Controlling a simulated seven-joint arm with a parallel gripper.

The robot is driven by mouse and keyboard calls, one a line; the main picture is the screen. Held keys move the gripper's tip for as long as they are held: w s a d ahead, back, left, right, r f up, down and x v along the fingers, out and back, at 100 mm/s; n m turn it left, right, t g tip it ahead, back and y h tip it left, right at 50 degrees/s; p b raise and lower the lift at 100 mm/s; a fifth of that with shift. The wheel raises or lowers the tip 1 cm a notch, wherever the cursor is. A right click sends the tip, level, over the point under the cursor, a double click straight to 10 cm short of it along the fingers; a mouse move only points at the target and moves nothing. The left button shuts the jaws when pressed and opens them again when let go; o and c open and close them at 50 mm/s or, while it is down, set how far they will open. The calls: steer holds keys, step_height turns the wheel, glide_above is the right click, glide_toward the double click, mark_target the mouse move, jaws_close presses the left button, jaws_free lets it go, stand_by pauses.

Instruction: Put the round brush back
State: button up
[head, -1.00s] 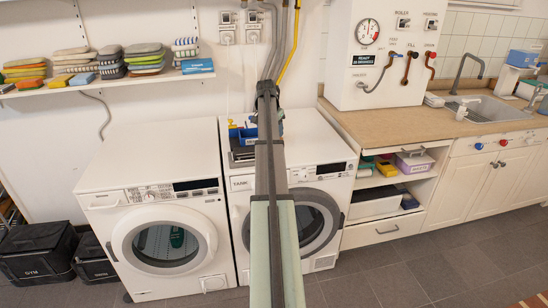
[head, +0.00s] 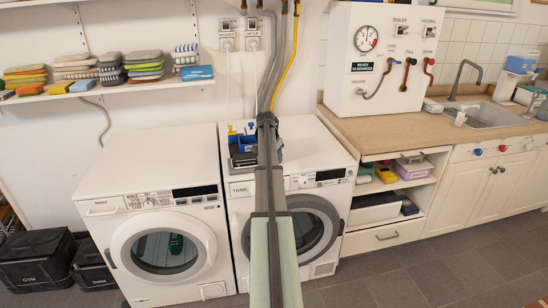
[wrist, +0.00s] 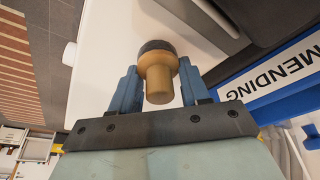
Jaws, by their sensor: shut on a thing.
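The round brush (wrist: 159,84) has a pale wooden handle and head with a dark bristle rim. In the wrist view it sits between the two blue fingers of my gripper (wrist: 158,66), which is shut on its handle. In the head view the brush and my gripper are hidden behind my arm, so its exact place over the machines cannot be told there. A blue caddy (head: 246,144) with small yellow and blue items stands on the right-hand washing machine (head: 236,186), partly behind my arm.
The left washing machine's top (head: 140,165) is bare. A sink counter (head: 390,122) stands at right.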

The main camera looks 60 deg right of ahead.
steer(key=shift+f, duration=0.1)
steer(key=o, duration=1)
steer(key=v, duration=1.2)
steer(key=shift+a, duration=0.1)
